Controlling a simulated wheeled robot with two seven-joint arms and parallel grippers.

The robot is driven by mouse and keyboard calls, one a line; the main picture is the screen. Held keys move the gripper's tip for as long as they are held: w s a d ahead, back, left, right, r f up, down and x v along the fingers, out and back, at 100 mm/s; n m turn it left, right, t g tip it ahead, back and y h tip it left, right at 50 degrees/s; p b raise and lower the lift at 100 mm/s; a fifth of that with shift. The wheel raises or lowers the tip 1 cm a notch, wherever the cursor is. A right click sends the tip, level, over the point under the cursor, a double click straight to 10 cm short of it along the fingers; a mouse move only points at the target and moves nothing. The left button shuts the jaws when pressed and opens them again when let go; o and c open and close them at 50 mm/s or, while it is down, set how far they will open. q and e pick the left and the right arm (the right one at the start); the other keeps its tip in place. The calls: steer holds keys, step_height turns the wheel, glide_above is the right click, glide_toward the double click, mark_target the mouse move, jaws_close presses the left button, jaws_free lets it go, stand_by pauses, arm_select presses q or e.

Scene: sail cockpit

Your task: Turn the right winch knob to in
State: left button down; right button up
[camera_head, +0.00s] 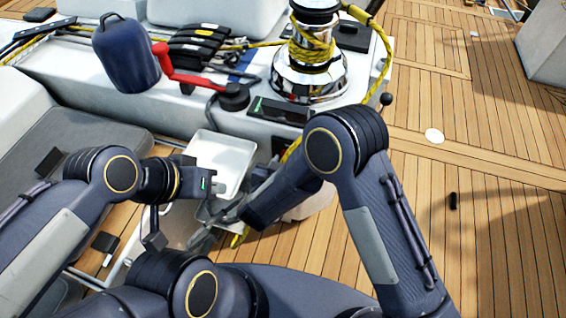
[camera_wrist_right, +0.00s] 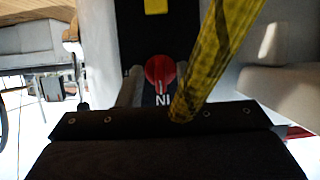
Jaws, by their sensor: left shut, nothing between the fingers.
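The red winch knob (camera_wrist_right: 160,72) sits on a black panel (camera_wrist_right: 135,30) in the right wrist view, with an upside-down "IN" label just below it. My right gripper (camera_wrist_right: 158,82) has its grey fingers apart, one on each side of the knob; I cannot tell whether they touch it. In the head view the right gripper (camera_head: 218,217) is low beside the cockpit seat, and the knob is hidden there. My left gripper (camera_head: 207,184) is shut and empty in front of the white tray.
A yellow rope (camera_wrist_right: 215,60) hangs close in front of the right gripper. A chrome winch (camera_head: 308,75) stands on the white coaming above. A white tray (camera_head: 222,155) lies near both grippers. A blue container (camera_head: 125,55) and red winch handle (camera_head: 190,77) are at upper left. Wooden deck (camera_head: 490,140) is mostly clear.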

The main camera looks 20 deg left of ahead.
steer(key=v, duration=0.7)
steer(key=shift+s+p, duration=0.35)
steer(key=shift+s, duration=0.05)
steer(key=shift+r, duration=0.1)
